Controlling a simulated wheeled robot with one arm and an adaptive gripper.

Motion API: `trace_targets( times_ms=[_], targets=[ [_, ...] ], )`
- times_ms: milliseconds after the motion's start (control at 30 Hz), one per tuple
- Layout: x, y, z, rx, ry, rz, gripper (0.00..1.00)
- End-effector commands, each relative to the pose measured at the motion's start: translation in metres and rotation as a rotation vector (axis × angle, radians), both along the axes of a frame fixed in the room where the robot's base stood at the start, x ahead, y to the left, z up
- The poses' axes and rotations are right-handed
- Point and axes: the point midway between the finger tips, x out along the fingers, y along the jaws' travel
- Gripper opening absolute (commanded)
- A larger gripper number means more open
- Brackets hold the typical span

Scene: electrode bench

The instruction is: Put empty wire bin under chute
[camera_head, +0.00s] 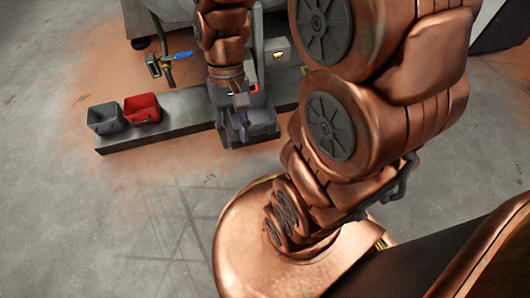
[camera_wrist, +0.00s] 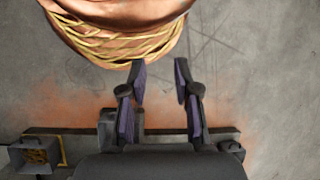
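A dark grey bin (camera_head: 264,122) stands at the front edge of the low grey ledge, at and to the right of my gripper (camera_head: 238,122). My gripper points down there, and its fingers partly cover the bin's left side. In the wrist view, my gripper (camera_wrist: 160,85) has its two purple-padded fingers apart with bare floor between them. Part of a grey bin (camera_wrist: 106,122) shows behind the left finger; I cannot tell whether they touch. I cannot clearly make out the chute.
A small box with yellowish contents (camera_head: 278,48) is at the back right; a box holding copper-coloured strands shows in the wrist view (camera_wrist: 38,155).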

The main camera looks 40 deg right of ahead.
Motion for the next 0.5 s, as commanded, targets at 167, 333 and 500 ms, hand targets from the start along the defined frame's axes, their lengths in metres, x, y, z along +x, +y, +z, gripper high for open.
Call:
trace_targets(
  times_ms=[167,333,500],
  targets=[
    [-0.039,0.000,0.009,-0.062,-0.049,0.128,0.31],
    [-0.068,-0.006,0.012,-0.112,-0.085,0.226,0.31],
    [-0.085,-0.011,0.013,-0.140,-0.106,0.282,0.31]
  ],
)
